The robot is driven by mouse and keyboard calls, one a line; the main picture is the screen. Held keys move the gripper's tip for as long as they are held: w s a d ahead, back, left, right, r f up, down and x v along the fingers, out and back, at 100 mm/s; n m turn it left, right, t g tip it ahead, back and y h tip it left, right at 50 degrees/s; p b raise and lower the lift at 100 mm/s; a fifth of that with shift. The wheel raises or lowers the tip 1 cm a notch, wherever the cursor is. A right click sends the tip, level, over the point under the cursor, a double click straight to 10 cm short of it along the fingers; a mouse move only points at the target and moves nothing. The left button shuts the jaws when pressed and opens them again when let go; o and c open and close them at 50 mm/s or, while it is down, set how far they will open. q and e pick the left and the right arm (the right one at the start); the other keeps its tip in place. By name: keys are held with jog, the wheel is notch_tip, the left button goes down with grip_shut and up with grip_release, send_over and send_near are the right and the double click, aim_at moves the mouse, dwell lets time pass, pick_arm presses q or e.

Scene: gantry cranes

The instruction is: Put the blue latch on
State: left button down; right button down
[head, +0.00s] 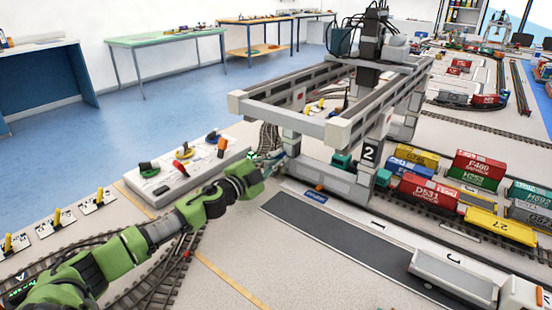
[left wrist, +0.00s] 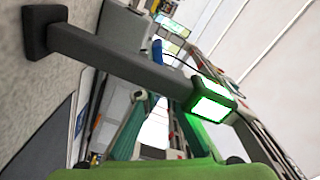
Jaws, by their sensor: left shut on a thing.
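My left gripper (head: 264,163) is at the near left leg of the grey gantry crane (head: 288,101), low beside its foot. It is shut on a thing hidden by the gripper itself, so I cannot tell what. In the left wrist view, a grey post with a black square base and a green glowing head (left wrist: 210,98) crosses close to the camera. I cannot make out the blue latch for certain. My right gripper is not in view.
A grey control box (head: 173,182) with coloured levers stands left of the crane. Coloured containers (head: 429,193) on wagons stand on track to the right. A dark strip (head: 340,245) runs across the front. A green table (head: 167,38) stands behind.

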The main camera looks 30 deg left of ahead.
aim_at(287, 162)
pick_arm(q)
jog(key=shift+d+f+m, duration=0.3)
jog(key=shift+f+m, duration=0.15)
jog(key=shift+m, duration=0.65)
jog(key=shift+d+f+m, duration=0.15)
jog(key=shift+f+m, duration=0.2)
jog(key=shift+m, duration=0.35)
jog(key=shift+d+f+m, duration=0.1)
jog(key=shift+f+m, duration=0.15)
jog(key=shift+m, duration=0.35)
jog(key=shift+f+m, duration=0.2)
jog(key=shift+m, duration=0.2)
jog(key=shift+d+f+m, duration=0.1)
jog(key=shift+m, duration=0.2)
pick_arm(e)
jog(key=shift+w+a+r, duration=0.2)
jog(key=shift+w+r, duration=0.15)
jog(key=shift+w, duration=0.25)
pick_arm(q)
jog(key=shift+s, duration=0.1)
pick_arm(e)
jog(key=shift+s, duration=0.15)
